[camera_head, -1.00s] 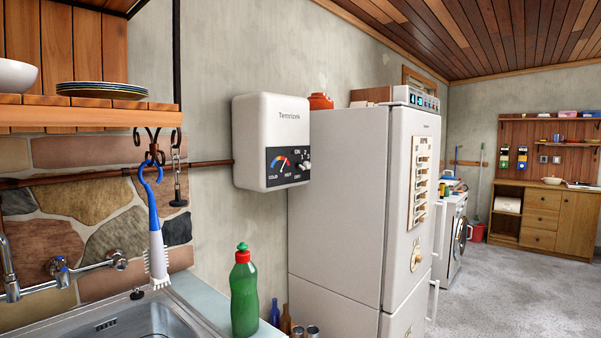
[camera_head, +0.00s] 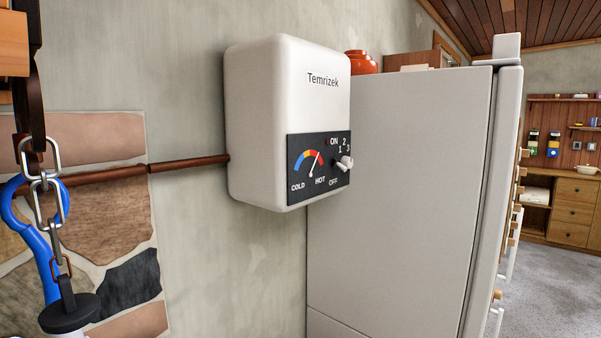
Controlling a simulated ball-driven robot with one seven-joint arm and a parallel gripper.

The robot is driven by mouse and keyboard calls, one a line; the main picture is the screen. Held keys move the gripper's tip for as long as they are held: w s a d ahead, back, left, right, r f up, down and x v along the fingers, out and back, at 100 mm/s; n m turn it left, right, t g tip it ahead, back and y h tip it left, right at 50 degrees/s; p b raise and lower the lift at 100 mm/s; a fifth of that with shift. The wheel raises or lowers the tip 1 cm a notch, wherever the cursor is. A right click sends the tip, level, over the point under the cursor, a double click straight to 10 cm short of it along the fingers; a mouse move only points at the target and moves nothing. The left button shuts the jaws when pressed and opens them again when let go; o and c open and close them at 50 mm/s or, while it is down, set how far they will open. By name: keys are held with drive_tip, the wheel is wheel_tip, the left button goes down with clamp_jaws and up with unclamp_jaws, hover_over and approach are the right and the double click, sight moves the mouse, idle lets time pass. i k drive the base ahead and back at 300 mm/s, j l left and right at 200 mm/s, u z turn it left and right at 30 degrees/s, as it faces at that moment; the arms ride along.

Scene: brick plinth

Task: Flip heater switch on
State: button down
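The white wall heater (camera_head: 268,120), marked Temrizek, hangs on the grey wall at the middle of the view. Its black panel (camera_head: 325,148) carries a coloured COLD to HOT gauge (camera_head: 308,163) with a needle. A light knob switch (camera_head: 344,163) sits at the panel's right, among the marks ON, 1, 2, 3 and OFF. I cannot tell for sure which mark it points to. My gripper is not in view.
A tall white fridge (camera_head: 400,190) stands just right of the heater. A brown pipe (camera_head: 185,167) enters the heater from the left. A chain (camera_head: 45,190) and a blue-handled brush (camera_head: 40,245) hang close at left. A wooden cabinet (camera_head: 572,210) stands far right.

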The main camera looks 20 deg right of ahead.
sight(336, 163)
drive_tip(key=i+l, duration=0.2)
drive_tip(key=i, duration=0.2)
drive_tip(key=i+l+u, duration=0.15)
drive_tip(key=i, duration=0.25)
drive_tip(key=i+l, duration=0.25)
drive_tip(key=i, duration=0.15)
drive_tip(key=u, duration=0.05)
